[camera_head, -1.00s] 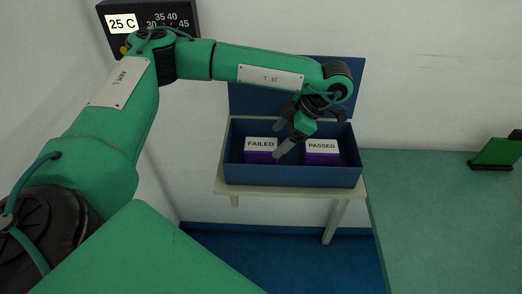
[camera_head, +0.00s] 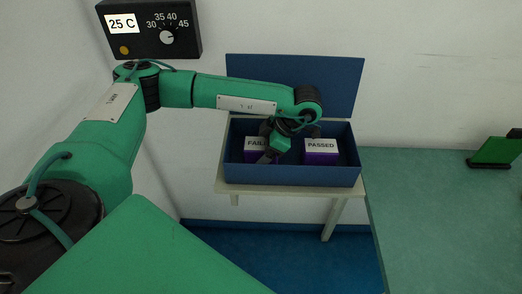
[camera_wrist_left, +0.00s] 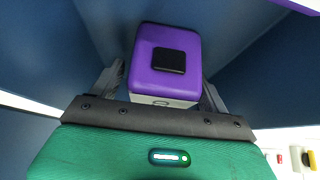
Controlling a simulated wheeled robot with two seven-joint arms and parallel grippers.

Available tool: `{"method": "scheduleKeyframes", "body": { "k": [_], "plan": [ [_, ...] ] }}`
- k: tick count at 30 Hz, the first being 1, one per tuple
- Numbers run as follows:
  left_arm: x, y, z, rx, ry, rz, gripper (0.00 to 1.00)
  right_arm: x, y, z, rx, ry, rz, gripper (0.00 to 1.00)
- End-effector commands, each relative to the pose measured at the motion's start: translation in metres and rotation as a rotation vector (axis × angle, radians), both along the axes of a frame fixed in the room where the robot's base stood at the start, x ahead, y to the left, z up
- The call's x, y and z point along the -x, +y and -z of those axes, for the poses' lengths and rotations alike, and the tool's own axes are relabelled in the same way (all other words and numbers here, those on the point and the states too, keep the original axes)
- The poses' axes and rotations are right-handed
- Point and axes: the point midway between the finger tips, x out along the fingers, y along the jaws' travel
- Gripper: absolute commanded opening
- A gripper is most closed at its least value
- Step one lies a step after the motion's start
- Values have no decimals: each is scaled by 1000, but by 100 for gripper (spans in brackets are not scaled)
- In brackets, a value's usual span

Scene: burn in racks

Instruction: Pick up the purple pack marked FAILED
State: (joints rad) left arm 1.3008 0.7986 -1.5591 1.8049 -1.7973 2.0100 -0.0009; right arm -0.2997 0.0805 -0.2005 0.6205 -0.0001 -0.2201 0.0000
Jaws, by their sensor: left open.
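The purple pack marked FAILED (camera_head: 254,148) stands in the left part of a blue open box (camera_head: 290,175); my gripper hides part of its label. My left gripper (camera_head: 268,150) is open above and in front of it. In the left wrist view a purple pack (camera_wrist_left: 166,62) with a black square on its purple face lies between the two spread fingers (camera_wrist_left: 163,90), with no finger seen closed on it. A second purple pack marked PASSED (camera_head: 321,152) stands to the right in the same box. My right gripper is not in view.
The box sits on a small pale table (camera_head: 290,190) against the wall, its blue lid (camera_head: 300,80) raised behind. A black control panel (camera_head: 150,29) reading 25 C hangs at upper left. A green object (camera_head: 494,152) stands far right.

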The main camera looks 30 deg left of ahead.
Motion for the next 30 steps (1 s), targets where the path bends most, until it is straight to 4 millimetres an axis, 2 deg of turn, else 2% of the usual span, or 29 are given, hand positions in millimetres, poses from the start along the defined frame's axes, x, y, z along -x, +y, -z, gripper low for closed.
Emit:
{"method": "scheduleKeyframes", "body": {
  "k": [6, 16, 30],
  "plan": [
    [0, 0, 0, 0, 0, 0, 78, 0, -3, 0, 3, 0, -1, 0],
    [0, 0, 0, 0, 0, -1, 13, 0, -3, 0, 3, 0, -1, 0],
    [-1, 0, -8, 0, -4, 0, 13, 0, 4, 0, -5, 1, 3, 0]
  ]
}}
